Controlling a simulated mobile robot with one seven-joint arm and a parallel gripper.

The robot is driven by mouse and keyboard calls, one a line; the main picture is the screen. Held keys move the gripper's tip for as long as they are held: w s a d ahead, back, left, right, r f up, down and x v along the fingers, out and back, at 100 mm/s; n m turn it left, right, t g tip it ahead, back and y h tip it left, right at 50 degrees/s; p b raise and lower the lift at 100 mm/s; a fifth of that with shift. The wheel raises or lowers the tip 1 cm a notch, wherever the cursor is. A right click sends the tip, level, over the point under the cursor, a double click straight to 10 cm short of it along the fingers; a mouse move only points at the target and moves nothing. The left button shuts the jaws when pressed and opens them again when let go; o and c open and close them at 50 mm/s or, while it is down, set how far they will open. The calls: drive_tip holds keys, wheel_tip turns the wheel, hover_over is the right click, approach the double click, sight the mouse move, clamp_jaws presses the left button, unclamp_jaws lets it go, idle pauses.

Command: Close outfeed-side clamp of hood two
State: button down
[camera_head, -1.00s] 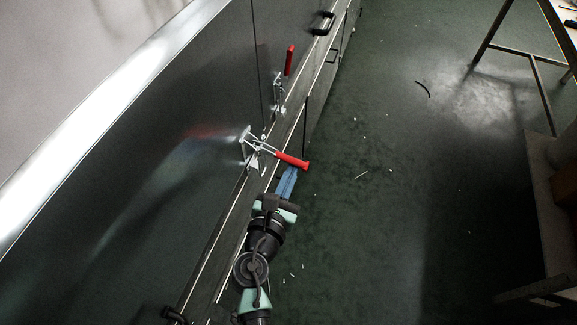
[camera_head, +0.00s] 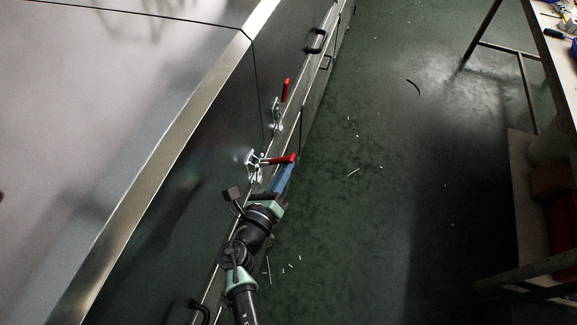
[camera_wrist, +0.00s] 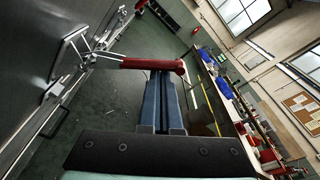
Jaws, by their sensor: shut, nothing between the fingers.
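A toggle clamp (camera_head: 254,163) with a red handle (camera_head: 281,160) sits on the dark hood side (camera_head: 190,180); its handle sticks out sideways, tipped slightly up. The wrist view shows the same red handle (camera_wrist: 140,63) and the clamp's metal bracket (camera_wrist: 72,52) at left. My gripper (camera_head: 288,168) is shut and empty, its blue fingers just under the handle's outer part. In the wrist view the fingertips (camera_wrist: 161,74) meet the handle's lower edge; whether they touch is hard to tell. A second clamp (camera_head: 276,112) farther along has its red handle (camera_head: 286,90) upright.
Black pull handles (camera_head: 316,42) stick out from the panels farther along. A workbench (camera_head: 560,60) with metal legs stands at right, with a shelf below. The green floor between is open, with small scraps on it.

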drive_tip(key=shift+w+a+r+p, duration=0.2)
drive_tip(key=shift+a+r+p, duration=0.3)
drive_tip(key=shift+r+p, duration=0.15)
drive_tip(key=shift+r, duration=0.1)
